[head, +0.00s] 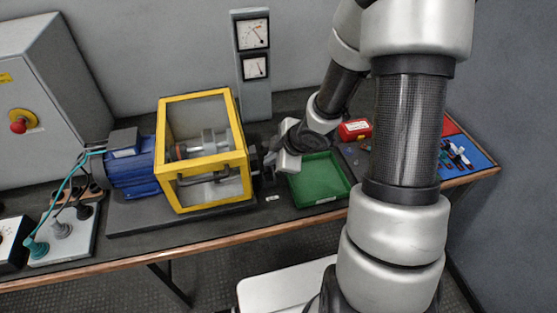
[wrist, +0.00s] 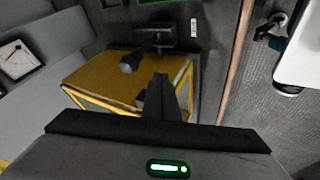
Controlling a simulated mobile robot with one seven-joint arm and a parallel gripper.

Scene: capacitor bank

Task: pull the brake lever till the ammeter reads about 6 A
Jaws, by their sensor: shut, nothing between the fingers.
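The meter post (head: 254,95) at the back carries an upper dial (head: 254,34) and a lower dial (head: 255,67). Their scales are too small to read, so I cannot tell which is the ammeter. A dark lever with a round grey knob (wrist: 127,67), probably the brake lever, shows over the yellow guard in the wrist view. My gripper (head: 270,166) is shut and empty, just right of the guard. Its fingers also show in the wrist view (wrist: 160,82), pointing towards the lever area. I see no clear contact with the lever. In the head view the lever is hardly distinguishable.
The yellow guard (head: 207,184) encloses a shaft driven by a blue motor (head: 132,170). A green tray (head: 318,180) lies right of my gripper, with a red box (head: 355,129) behind it. A grey cabinet (head: 50,80) with a red button stands left. Tools lie far right.

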